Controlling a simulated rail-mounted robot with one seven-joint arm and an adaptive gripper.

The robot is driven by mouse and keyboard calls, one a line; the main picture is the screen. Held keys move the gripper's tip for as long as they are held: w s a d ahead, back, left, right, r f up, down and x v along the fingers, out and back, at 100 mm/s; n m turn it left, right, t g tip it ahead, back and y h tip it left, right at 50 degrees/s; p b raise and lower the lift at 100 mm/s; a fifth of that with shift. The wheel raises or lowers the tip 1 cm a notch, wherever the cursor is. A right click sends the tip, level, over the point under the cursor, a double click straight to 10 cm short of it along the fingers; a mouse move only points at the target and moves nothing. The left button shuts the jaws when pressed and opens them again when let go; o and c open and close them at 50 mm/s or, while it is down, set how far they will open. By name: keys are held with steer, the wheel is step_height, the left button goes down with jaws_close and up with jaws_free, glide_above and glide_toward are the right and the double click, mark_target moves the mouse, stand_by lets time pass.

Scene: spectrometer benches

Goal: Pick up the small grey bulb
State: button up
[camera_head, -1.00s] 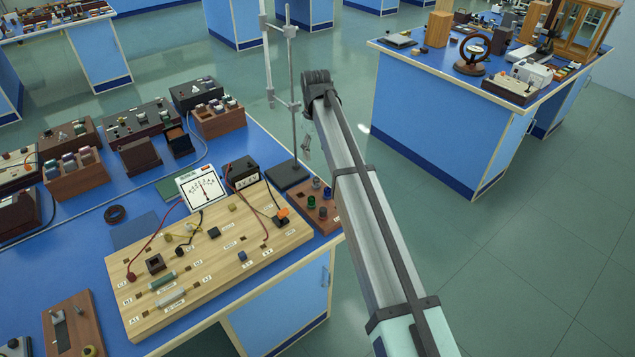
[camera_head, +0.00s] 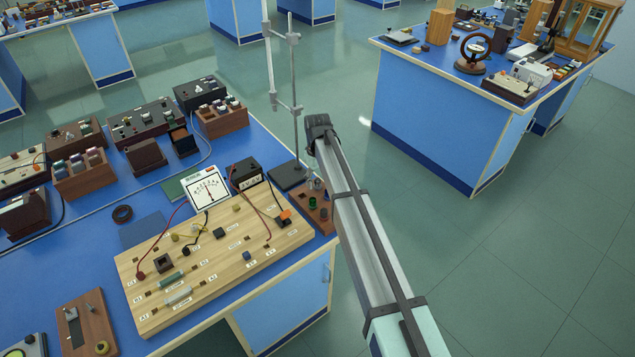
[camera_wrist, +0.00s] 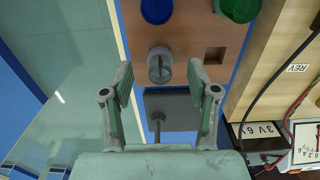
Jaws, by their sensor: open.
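The small grey bulb (camera_wrist: 160,66) stands in a brown wooden holder (camera_wrist: 190,35), seen from above in the wrist view. My gripper (camera_wrist: 160,78) is open and empty, with one finger on each side of the bulb in the picture. I see gaps between the fingers and the bulb; their difference in height is hard to judge. In the head view the wooden holder (camera_head: 325,222) sits at the bench's right corner, below the end of my arm. The fingertips and the grey bulb are too small there to tell apart clearly.
The holder also carries a blue part (camera_wrist: 157,10) and a green part (camera_wrist: 238,8). A stand with a dark base (camera_head: 287,175) and upright rod (camera_head: 296,100) is close behind. The wooden circuit board (camera_head: 215,270), meter (camera_head: 208,190) and wires lie to the left.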

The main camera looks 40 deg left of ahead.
steer(key=shift+f, duration=0.85)
steer(key=c, duration=1)
steer(key=shift+r, duration=0.1)
steer(key=shift+c, duration=0.2)
step_height(320, 180, up, 18)
steer(key=b, duration=0.5)
step_height(320, 180, up, 5)
steer(key=p, duration=0.2)
glide_above(317, 180)
steer(key=shift+d, duration=0.1)
